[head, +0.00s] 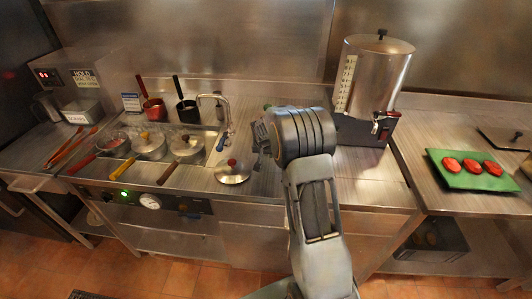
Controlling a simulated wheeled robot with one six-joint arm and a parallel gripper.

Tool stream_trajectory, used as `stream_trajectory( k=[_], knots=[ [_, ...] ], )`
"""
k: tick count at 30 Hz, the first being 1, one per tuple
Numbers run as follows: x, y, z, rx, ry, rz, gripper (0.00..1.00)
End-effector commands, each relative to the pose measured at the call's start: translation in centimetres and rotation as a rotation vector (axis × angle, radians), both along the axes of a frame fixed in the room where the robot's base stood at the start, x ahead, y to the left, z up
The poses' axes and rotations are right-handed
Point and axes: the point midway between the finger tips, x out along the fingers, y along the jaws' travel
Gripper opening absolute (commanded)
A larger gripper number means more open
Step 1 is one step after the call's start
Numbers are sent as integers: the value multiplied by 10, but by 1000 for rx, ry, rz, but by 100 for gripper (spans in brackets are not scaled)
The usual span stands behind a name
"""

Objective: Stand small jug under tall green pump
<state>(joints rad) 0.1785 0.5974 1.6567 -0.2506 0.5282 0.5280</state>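My arm reaches up over the counter in the head view. Its wrist covers most of my gripper (260,138), a dark shape beside the wrist's left side. I cannot see its fingertips or whether it holds anything. A small dark green patch (267,107) shows just behind the wrist; I cannot tell whether it is part of the tall green pump. No whole green pump is visible. A grey metal jug-like vessel (46,107) stands at the far left by the hold unit; I cannot tell if it is the small jug.
Lidded pots (149,146) with coloured handles sit in the steel well, near a faucet (226,118). A loose lid (232,172) lies in front. A tall steel urn (372,75) stands right of my arm. A green board (471,181) holds red slices.

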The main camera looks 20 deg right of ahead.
Motion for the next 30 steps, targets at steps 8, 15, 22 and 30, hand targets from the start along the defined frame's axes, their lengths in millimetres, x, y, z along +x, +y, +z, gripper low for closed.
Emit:
stream_trajectory(
  k=[8,15,22,30],
  knots=[
    [0,0,0,0,0,0,3],
    [0,0,0,0,0,0,28],
    [0,0,0,0,0,0,45],
    [-1,1,4,0,-1,0,45]
  ],
)
